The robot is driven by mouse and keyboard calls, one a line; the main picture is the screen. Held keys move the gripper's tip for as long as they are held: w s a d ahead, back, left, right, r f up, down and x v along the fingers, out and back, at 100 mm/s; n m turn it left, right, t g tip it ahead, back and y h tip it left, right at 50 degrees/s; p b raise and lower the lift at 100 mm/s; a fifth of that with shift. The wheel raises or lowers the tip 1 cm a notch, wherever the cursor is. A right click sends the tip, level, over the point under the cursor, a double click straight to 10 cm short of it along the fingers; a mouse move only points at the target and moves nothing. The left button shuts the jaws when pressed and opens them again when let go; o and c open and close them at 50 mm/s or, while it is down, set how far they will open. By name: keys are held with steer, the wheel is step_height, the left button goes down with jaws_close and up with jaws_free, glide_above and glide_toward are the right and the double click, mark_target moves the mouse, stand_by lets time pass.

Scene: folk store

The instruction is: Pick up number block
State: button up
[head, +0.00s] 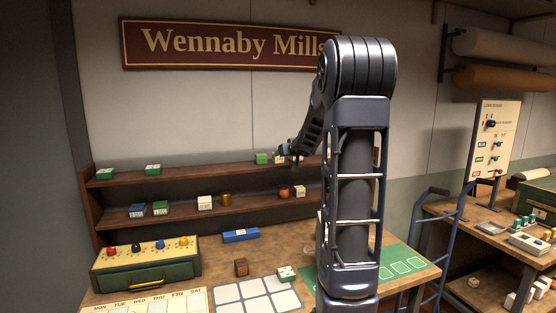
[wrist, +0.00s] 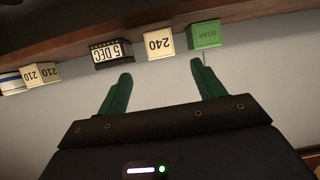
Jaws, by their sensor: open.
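In the wrist view, which shows the shelf upside down, a cream block marked 240 (wrist: 158,44) sits on the shelf edge. In the head view my gripper (head: 287,151) is at the top shelf, right of the green block (head: 261,158), partly hiding the items there.
My arm hides the shelf's right part.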

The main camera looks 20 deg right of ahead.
steer(key=shift+x, duration=5.75)
steer(key=shift+s+a+f, duration=0.1)
steer(key=shift+c, duration=0.2)
steer(key=c, duration=1)
